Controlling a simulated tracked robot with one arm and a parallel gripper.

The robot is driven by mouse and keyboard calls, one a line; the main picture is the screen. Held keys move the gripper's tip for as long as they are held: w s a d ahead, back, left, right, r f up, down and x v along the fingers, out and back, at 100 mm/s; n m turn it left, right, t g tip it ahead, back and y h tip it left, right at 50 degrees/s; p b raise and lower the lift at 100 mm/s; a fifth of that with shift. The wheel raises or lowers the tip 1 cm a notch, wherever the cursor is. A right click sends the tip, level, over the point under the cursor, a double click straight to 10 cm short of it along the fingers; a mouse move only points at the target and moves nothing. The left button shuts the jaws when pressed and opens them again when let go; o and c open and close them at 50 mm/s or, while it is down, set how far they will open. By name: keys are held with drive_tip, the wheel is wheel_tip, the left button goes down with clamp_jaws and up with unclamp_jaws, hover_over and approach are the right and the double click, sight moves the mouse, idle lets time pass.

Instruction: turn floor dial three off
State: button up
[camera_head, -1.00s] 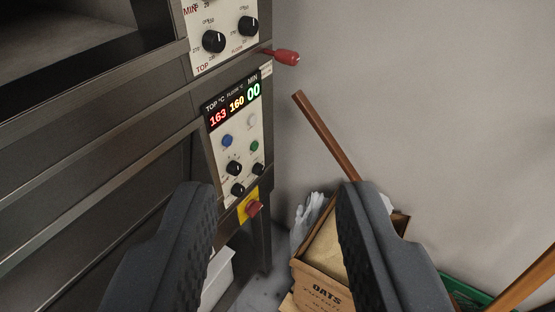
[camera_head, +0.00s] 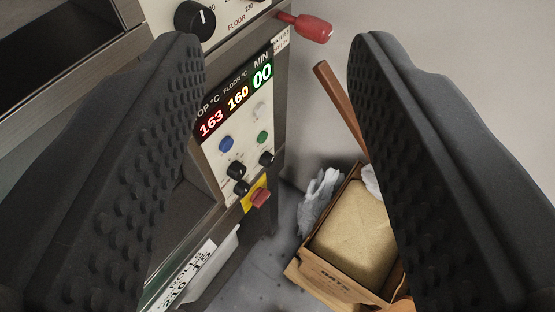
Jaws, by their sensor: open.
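The oven control panel (camera_head: 232,130) shows between the open fingers of my gripper (camera_head: 276,50), with nothing held. A large black dial (camera_head: 195,20) is at the top, beside the left fingertip, with its white mark roughly upright. The printed word FLOOR is to its right, under a dial cut off by the top edge. The lower panel has a display (camera_head: 238,97) reading 163, 160 and 00. Below are a blue button (camera_head: 226,144), a green button (camera_head: 262,137) and small black knobs (camera_head: 236,169). I cannot tell which dial is number three.
A red handle (camera_head: 306,27) sticks out at the panel's upper right. A red button (camera_head: 261,198) on a yellow plate is below the panel. A cardboard box (camera_head: 318,280) with a sack stands on the floor at right, with a wooden pole (camera_head: 340,105) behind. The wall is grey.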

drive_tip(key=shift+o, duration=0.5)
drive_tip(key=shift+w+f, duration=0.2)
drive_tip(key=m+g+y+p, duration=0.6)
drive_tip(key=m+g+y, duration=0.3)
drive_tip(key=m+y, duration=0.6)
approach(271, 163)
drive_tip(key=s+a+r+m+h, duration=0.2)
drive_tip(key=s+a+r, duration=0.2)
drive_tip(key=s+r, duration=0.2)
drive_tip(key=d+f+m+t+y+p, duration=0.1)
drive_tip(key=d+f+m+t+y, duration=0.1)
drive_tip(key=d+f+m+t, duration=0.4)
drive_tip(key=w+a, duration=0.3)
drive_tip(key=w+a+f+m+g, duration=0.1)
drive_tip(key=w+a, duration=0.2)
drive_tip(key=w+a+m, duration=0.1)
drive_tip(key=w+a, duration=0.2)
drive_tip(key=a, duration=0.1)
drive_tip(key=shift+f+g+b, duration=0.3)
drive_tip(key=shift+f+g, duration=0.05)
drive_tip(key=shift+g, duration=0.05)
